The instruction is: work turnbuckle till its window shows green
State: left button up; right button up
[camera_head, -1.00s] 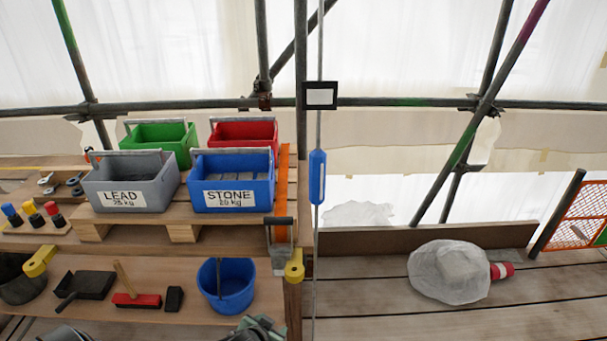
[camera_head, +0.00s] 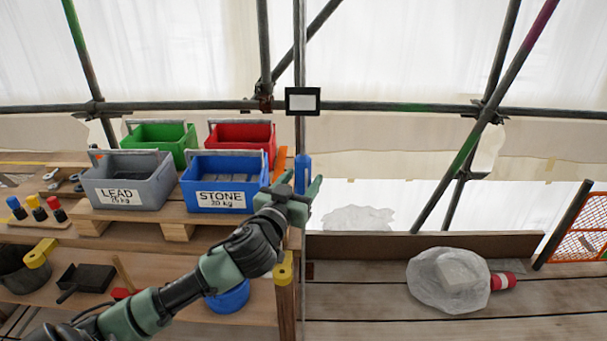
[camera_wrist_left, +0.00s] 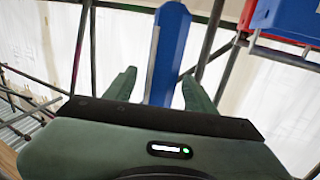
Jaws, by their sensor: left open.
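The turnbuckle (camera_head: 303,167) is a slim blue body standing upright in the head view, to the right of the blue STONE crate. My left gripper (camera_head: 301,186) is at its lower part, hiding some of it. In the left wrist view the blue body (camera_wrist_left: 167,50) stands between the two open fingers (camera_wrist_left: 158,80), with gaps on both sides, so it is not gripped. A small black-framed panel (camera_head: 302,100) with a blank whitish face is above the turnbuckle. I see no green on it. My right gripper is not in view.
The blue STONE crate (camera_head: 225,171) and the grey LEAD crate (camera_head: 126,174) sit close on the left, on a wooden bench. A blue bucket (camera_head: 230,297) is partly behind my arm. A plastic-wrapped bundle (camera_head: 447,281) lies on the planks at right.

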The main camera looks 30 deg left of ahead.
pick_arm(q)
jog(key=shift+w+a, duration=0.15)
jog(key=shift+w, duration=0.5)
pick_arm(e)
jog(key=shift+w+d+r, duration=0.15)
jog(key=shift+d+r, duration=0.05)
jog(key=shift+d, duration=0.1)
pick_arm(q)
grip_shut()
jog(key=shift+f+n+y, duration=0.1)
jog(key=shift+n+y, duration=0.3)
jog(key=shift+y, duration=0.2)
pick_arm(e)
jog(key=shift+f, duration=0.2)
